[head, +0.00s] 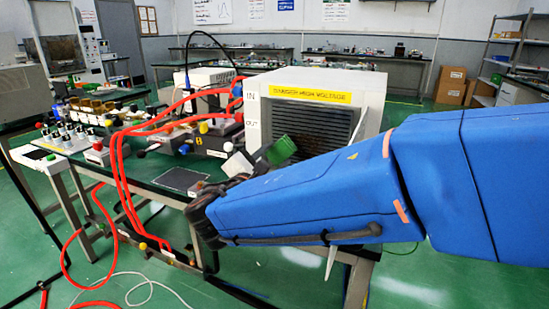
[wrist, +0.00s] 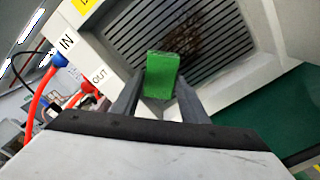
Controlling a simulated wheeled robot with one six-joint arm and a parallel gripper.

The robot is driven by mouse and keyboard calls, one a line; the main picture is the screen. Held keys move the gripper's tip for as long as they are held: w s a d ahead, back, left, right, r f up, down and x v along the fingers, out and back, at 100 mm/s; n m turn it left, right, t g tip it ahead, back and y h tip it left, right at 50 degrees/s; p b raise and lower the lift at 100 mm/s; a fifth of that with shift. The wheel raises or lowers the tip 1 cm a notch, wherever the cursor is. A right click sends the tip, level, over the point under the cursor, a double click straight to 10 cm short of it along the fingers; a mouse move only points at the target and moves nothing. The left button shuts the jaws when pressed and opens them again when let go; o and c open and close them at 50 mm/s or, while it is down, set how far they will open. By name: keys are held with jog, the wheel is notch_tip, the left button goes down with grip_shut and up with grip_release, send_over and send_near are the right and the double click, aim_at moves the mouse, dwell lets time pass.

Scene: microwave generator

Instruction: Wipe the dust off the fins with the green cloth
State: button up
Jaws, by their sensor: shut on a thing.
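The green cloth (wrist: 161,76) is a small folded block held between the two fingers of my gripper (wrist: 158,95) in the wrist view. In the head view the cloth (head: 281,150) shows at the end of my blue arm, in front of the generator. The fins (wrist: 205,28) are dark parallel slats in a recessed opening of the white generator box (head: 258,126). A brownish dust patch (wrist: 195,40) lies on the fins just beyond the cloth. The cloth overlaps the fins in the picture; I cannot tell whether it touches them. In the head view my arm hides the lower fins.
Red hoses (head: 122,165) run from the box's left side, beside the IN and OUT labels, and down past the table. Several bottles and instruments (head: 75,125) crowd the table's left. A black pad (head: 181,179) lies near the front.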

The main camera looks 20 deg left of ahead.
aim_at(292, 151)
jog(key=shift+w, duration=0.95)
jog(key=shift+d, duration=0.15)
jog(key=shift+s+d+r, duration=0.15)
jog(key=shift+d+r, duration=0.15)
jog(key=shift+d, duration=1.65)
jog(key=shift+s+d+r, duration=0.1)
jog(key=shift+d+r, duration=0.25)
jog(key=shift+d, duration=1.65)
jog(key=shift+s+d+r, duration=0.15)
jog(key=shift+d+r, duration=0.15)
jog(key=shift+d, duration=1.65)
jog(key=shift+w+a+f, duration=0.1)
jog(key=shift+w+a, duration=0.05)
jog(key=shift+a, duration=3.85)
jog(key=shift+w+a, duration=0.15)
jog(key=shift+a, duration=0.85)
jog(key=shift+w+a, duration=0.15)
jog(key=shift+a, duration=0.85)
jog(key=shift+s+r, duration=0.1)
jog(key=shift+r, duration=0.85)
jog(key=shift+s+d, duration=0.15)
jog(key=shift+d, duration=1.9)
jog(key=shift+s+d, duration=0.1)
jog(key=shift+d, duration=1.95)
